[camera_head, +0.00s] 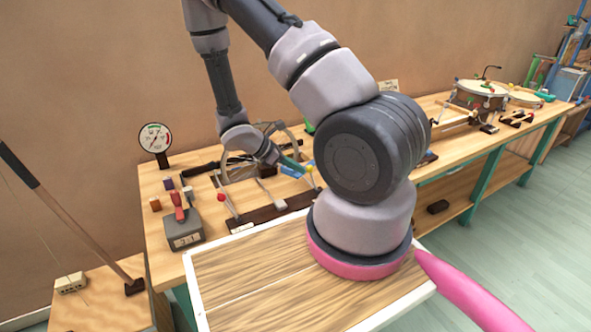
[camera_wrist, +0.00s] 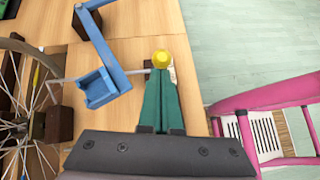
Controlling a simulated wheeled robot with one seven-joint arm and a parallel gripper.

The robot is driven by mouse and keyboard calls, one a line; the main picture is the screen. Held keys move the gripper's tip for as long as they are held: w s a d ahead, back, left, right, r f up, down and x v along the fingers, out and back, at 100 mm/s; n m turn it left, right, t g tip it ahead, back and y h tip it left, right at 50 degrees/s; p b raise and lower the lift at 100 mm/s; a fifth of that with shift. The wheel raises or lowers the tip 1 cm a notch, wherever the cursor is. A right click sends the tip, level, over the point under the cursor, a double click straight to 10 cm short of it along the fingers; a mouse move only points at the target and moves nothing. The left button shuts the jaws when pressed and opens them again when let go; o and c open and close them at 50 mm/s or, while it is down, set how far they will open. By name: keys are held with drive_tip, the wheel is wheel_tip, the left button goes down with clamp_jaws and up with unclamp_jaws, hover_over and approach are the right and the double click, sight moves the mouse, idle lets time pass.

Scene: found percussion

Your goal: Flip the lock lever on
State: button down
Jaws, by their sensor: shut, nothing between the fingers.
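My gripper (camera_wrist: 163,95) has green fingers pressed together, with nothing between them. A round yellow knob (camera_wrist: 161,58) shows right at the fingertips in the wrist view; I cannot tell whether they touch. The head view shows this yellow knob (camera_head: 310,168) just to the right of my gripper (camera_head: 301,166), on a thin stalk above the bench. A blue bent arm with a square cup (camera_wrist: 100,88) lies left of the fingers. No label shows which part is the lock lever.
A spoked wheel (camera_wrist: 22,105) stands left of the gripper. A red-knobbed lever (camera_head: 222,197) and a grey counter box with a red handle (camera_head: 183,232) are on the bench (camera_head: 162,262) at left. Drums (camera_head: 478,92) stand at the far right end.

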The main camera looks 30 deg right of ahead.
drive_tip(key=d+r+y, duration=0.2)
drive_tip(key=d+y, duration=0.2)
drive_tip(key=d, duration=0.4)
drive_tip(key=shift+d+y, duration=0.35)
drive_tip(key=shift+y, duration=0.05)
drive_tip(key=shift+w+d, duration=0.1)
idle(0.4)
drive_tip(key=v, duration=1.3)
drive_tip(key=shift+w+a, duration=0.2)
drive_tip(key=shift+w, duration=0.05)
drive_tip(key=shift+r, duration=0.1)
